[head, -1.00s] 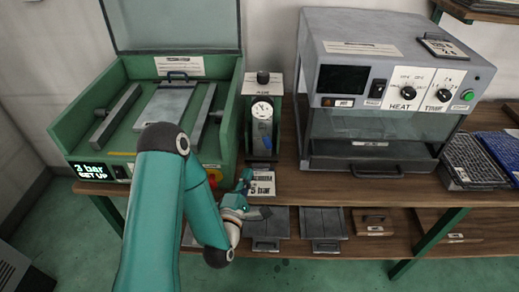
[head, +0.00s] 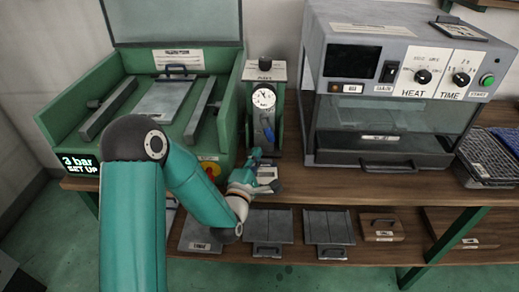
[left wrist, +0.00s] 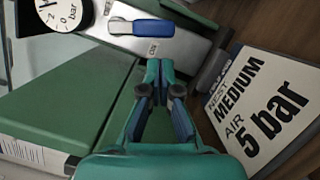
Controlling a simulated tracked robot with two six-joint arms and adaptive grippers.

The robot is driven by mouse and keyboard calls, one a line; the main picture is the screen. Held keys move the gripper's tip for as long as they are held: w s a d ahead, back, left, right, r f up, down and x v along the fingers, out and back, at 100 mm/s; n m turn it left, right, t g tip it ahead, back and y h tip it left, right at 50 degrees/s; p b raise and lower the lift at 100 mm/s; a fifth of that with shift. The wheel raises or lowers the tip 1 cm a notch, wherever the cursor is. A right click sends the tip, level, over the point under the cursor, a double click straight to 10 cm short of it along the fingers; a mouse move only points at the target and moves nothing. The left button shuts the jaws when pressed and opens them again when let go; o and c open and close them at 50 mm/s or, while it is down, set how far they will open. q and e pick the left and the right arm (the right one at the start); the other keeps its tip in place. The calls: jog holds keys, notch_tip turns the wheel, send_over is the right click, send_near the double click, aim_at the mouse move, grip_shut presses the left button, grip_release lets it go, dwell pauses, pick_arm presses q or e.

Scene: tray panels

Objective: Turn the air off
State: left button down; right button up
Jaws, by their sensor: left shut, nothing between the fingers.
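The air unit (head: 278,118) is a narrow panel with a round white gauge (head: 264,98) and a blue lever (head: 268,131) below it. The lever lies roughly along the panel's length, pointing down in the head view. My left gripper (head: 256,157) is shut and empty, just below and in front of the lever. In the left wrist view, the gauge (left wrist: 66,13) shows partly at the upper left, and the blue lever (left wrist: 153,28) lies beyond my shut fingertips (left wrist: 160,68), with a gap in the picture. My right gripper is not in view.
A green tray press (head: 225,115) with a "3 bar SET UP" display (head: 80,164) stands left. A grey heater (head: 320,90) with HEAT and TIME knobs stands right. A "MEDIUM AIR 5 bar" card (left wrist: 260,105) lies beside the gripper. Flat panels (head: 268,228) sit on the lower shelf.

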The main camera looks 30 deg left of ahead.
aim_at(267, 128)
pick_arm(q)
jog(key=shift+p+x, duration=0.35)
jog(key=shift+x, duration=1.95)
